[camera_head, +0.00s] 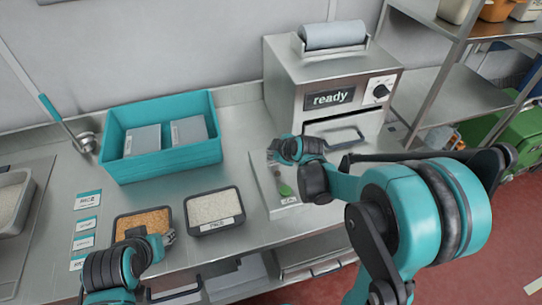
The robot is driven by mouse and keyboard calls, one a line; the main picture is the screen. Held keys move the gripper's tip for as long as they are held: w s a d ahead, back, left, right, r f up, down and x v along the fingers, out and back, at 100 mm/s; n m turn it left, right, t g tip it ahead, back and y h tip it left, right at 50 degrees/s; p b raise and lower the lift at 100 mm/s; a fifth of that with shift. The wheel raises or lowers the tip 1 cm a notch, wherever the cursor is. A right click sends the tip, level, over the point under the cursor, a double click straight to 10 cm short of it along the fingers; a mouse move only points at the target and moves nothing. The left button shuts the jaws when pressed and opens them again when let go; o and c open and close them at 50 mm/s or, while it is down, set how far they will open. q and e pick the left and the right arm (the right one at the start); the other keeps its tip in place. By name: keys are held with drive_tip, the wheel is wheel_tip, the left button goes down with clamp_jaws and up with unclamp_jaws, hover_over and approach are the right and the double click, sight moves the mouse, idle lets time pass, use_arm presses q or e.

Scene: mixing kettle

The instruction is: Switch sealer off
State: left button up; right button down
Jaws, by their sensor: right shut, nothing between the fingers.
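The sealer (285,85) is a steel box at the back of the counter with a pale film roll (334,35) on top. Its display (329,98) reads "ready", and a round knob (381,91) sits to the right of it. My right gripper (275,152) is shut and empty in front of the sealer's lower left, pointing left; it appears apart from the knob. A small green part (285,190) shows on a pale strip below it. My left gripper (167,236) is over the tray of orange grains, and its fingers are too small to read.
A teal bin (160,168) holds grey packs. A tray of orange grains (128,222) and a tray of white grains (190,220) stand in front of it, with label cards (88,199) to the left. A metal shelf (455,95) stands right of the sealer.

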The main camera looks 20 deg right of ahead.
drive_tip(key=shift+f+b, duration=0.4)
drive_tip(key=shift+f, duration=0.05)
idle(0.6)
idle(0.4)
drive_tip(key=shift+r+p, duration=0.7)
drive_tip(key=shift+r, duration=0.25)
wheel_tip(320, 180, up, 5)
drive_tip(key=p, duration=0.4)
